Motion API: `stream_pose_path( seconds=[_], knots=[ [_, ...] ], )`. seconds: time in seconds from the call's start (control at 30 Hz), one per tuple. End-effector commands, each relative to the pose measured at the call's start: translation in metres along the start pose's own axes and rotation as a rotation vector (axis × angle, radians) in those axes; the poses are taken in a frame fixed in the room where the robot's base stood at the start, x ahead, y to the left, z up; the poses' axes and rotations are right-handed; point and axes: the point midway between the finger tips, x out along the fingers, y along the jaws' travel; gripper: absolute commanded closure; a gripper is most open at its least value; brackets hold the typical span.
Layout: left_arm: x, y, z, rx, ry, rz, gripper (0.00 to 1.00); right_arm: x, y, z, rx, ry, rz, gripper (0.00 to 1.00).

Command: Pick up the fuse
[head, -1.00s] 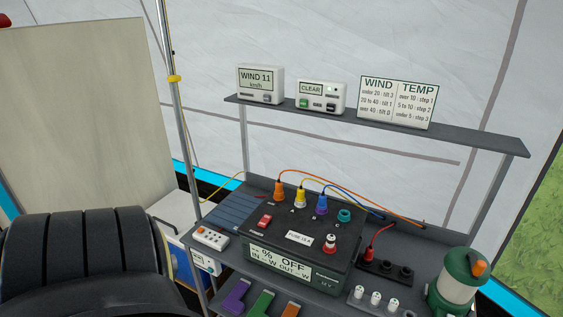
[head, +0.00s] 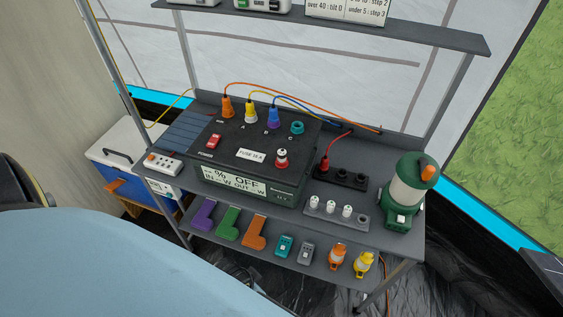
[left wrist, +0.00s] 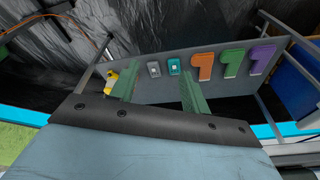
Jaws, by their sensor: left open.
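Small white, dark-topped fuse-like pieces (head: 331,206) stand in a row on a grey holder (head: 362,222) at the table's front right. A red-and-white capped piece (head: 281,158) sits upright on the black power box (head: 230,150), near its "FUSE 15 A" label (head: 251,156). I cannot tell which of these is the fuse. My left gripper (left wrist: 160,90) is open in the left wrist view, its two green fingers apart with nothing held between them. Behind it are the lower shelf's pieces. My right gripper is not in view.
The lower shelf (head: 225,243) bears purple, green and orange angled pieces, a teal and a grey piece, and orange and yellow plugs. A green lantern (head: 405,195) stands at the table's right end. Cables arch over the box. A cooler (head: 125,160) stands left.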

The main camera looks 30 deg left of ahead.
Motion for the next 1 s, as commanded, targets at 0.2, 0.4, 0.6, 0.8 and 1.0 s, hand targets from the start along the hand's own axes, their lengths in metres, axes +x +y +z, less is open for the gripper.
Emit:
stream_pose_path(
  seconds=[0.2, 0.4, 0.6, 0.8, 1.0],
  knots=[
    [-0.071, -0.004, -0.037, -0.003, 0.048, -0.010, 0.53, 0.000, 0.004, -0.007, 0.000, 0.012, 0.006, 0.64],
    [-0.133, -0.019, -0.091, 0.027, 0.205, -0.080, 0.53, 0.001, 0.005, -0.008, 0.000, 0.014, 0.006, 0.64],
    [-0.193, -0.041, -0.202, 0.145, 0.612, -0.257, 0.53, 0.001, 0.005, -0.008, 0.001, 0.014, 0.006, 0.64],
    [-0.263, -0.036, -0.296, 0.336, 1.031, -0.403, 0.53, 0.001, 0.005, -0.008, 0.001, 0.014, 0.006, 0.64],
    [-0.358, 0.014, -0.368, 0.728, 1.534, -0.530, 0.53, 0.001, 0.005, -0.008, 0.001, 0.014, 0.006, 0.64]
  ],
)
